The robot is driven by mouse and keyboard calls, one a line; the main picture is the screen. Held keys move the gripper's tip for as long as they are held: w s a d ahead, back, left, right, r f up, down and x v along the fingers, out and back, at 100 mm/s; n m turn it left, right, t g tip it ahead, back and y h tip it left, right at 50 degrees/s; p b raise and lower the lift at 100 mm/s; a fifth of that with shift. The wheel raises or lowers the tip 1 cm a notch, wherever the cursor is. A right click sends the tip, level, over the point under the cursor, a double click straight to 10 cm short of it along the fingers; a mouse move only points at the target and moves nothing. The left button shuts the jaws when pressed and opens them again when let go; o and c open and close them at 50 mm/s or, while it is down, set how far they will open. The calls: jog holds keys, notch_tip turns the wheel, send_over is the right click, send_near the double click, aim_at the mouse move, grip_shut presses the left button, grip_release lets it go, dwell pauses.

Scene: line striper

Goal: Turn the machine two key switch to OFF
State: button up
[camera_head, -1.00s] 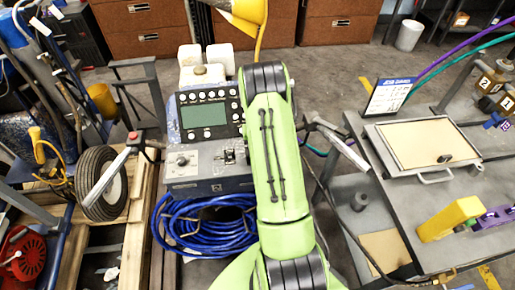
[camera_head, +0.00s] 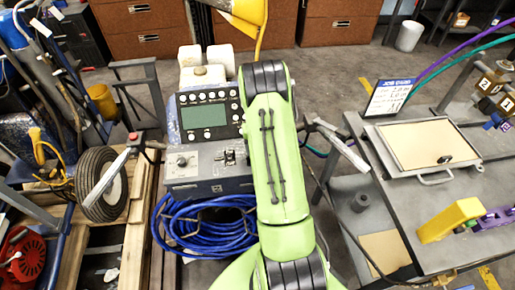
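A control console (camera_head: 212,145) stands left of my green arm, with a green screen (camera_head: 204,115) and several buttons. Its lower grey panel carries a round knob (camera_head: 181,161) at the left and a dark switch (camera_head: 229,157) near the middle. I cannot tell which of these is a key switch, or its setting. Brown blocks with number marks (camera_head: 485,83) are at the right edge, one marked 2; a blue handled part (camera_head: 495,122) sits below them. My arm rises through the middle of the view and hides the console's right side. My gripper is not in view.
A blue hose coil (camera_head: 205,225) hangs below the console. A grey bench (camera_head: 405,185) at right holds a framed board (camera_head: 425,144), a job card (camera_head: 389,98) and a yellow block (camera_head: 450,219). A wheel (camera_head: 102,184) and grey handlebars stand at left and right of the console.

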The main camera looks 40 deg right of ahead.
notch_tip(320, 180, up, 15)
jog(key=p, duration=0.2)
dwell(0.3)
jog(key=s+a+r+n+t, duration=0.1)
jog(key=s+a+r+n, duration=0.1)
jog(key=a+r, duration=0.55)
jog(key=s+a+r+n+t, duration=0.1)
jog(key=s+a+r+t, duration=0.15)
jog(key=a+r, duration=0.5)
jog(key=s+a+n+t, duration=0.1)
jog(key=s+a+n, duration=0.1)
jog(key=s+a, duration=0.3)
jog(key=s+a+n+t, duration=0.1)
jog(key=s+a, duration=0.5)
jog(key=s, duration=0.4)
jog(key=shift+s+a+r+n, duration=0.15)
jog(key=shift+s+r+n, duration=0.25)
jog(key=shift+r, duration=0.05)
